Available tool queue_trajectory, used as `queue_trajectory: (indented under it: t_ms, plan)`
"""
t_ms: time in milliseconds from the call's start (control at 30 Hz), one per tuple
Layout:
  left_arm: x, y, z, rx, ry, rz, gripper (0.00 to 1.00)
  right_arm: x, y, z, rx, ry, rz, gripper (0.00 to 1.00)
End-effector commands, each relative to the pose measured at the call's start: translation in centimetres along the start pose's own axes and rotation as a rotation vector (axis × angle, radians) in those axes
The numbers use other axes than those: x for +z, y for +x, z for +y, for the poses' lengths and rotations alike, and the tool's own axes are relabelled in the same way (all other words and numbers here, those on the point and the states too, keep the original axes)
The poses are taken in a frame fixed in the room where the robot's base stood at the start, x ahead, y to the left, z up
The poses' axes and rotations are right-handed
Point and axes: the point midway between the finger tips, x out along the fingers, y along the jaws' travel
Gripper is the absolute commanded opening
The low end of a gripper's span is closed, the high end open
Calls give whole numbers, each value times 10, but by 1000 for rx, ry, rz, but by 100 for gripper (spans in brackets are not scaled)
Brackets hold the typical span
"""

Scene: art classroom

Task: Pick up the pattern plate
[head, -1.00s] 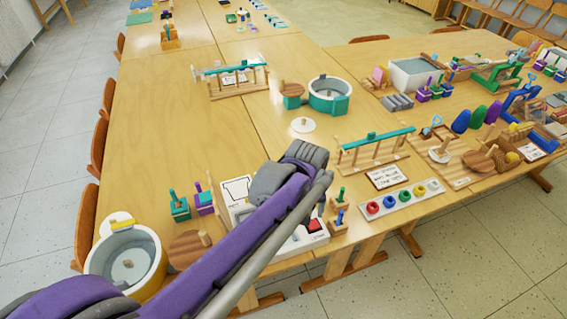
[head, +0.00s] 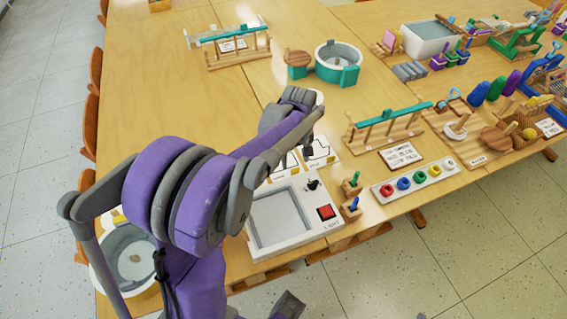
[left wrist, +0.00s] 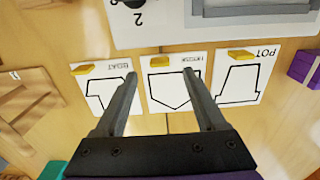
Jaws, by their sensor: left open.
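Three white pattern plates with black outlines and yellow tabs lie in a row in the left wrist view. The left one is marked BOAT (left wrist: 97,92), the right one POT (left wrist: 245,85), and the middle plate (left wrist: 168,90) has a shield-like outline and a label I cannot read surely. In the head view one plate (head: 320,152) shows beside my wrist; others are partly hidden by my arm. My left gripper (left wrist: 160,75) is open and empty, its fingers on either side of the middle plate's yellow tab (left wrist: 160,61).
A white box (head: 310,240) with a grey recess, knob and red button stands in front of the plates. Small pegged wooden blocks (head: 351,208) and a strip of coloured rings (head: 415,180) are to the right. A round tub (head: 337,68) stands behind.

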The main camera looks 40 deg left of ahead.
Motion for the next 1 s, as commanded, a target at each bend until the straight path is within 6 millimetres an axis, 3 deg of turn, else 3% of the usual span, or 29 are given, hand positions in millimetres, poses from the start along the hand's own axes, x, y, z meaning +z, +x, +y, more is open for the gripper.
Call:
queue_trajectory:
  t_ms: [300, 567, 900, 1000]
  plan:
    - [1, 43, 0, 0, 0, 0, 72, 2, 4, 0, 0, 0, -1, 50]
    - [1, 46, 0, 0, 1, 0, 72, 2, 4, 0, 0, 0, -1, 50]
    - [1, 45, 0, 0, 1, 0, 13, 2, 4, 0, 0, 0, -1, 50]
    - [1, 45, 0, 0, 1, 0, 0, 2, 4, 0, 0, 0, -1, 50]
